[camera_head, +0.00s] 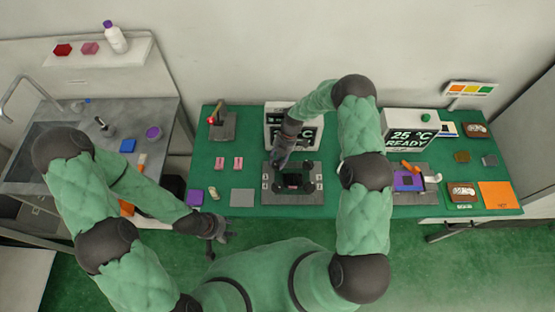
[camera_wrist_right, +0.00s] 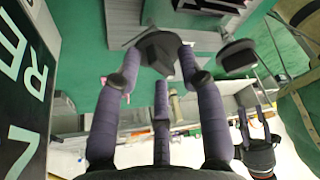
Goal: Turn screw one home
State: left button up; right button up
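A grey fixture plate (camera_head: 292,198) with dark knobs near its corners lies at the middle of the green bench. Its small side labels are too small to read. My right gripper (camera_head: 281,160) points down over its back left part and hides the knob there. In the right wrist view a dark faceted knob (camera_wrist_right: 158,52) sits between the spread fingertips of my right gripper (camera_wrist_right: 160,66); I cannot tell whether they touch it. A second knob (camera_wrist_right: 238,55) stands to the right. My left gripper (camera_head: 213,234) hangs in front of the bench's front edge; its fingers are unclear.
A display box (camera_head: 279,112) stands close behind the fixture, and another reading 25 °C READY (camera_head: 410,128) stands to the right. A red-tipped lever fixture (camera_head: 222,126) is at the back left. A grey square (camera_head: 242,198) lies left of the plate.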

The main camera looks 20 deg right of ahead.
grip_shut()
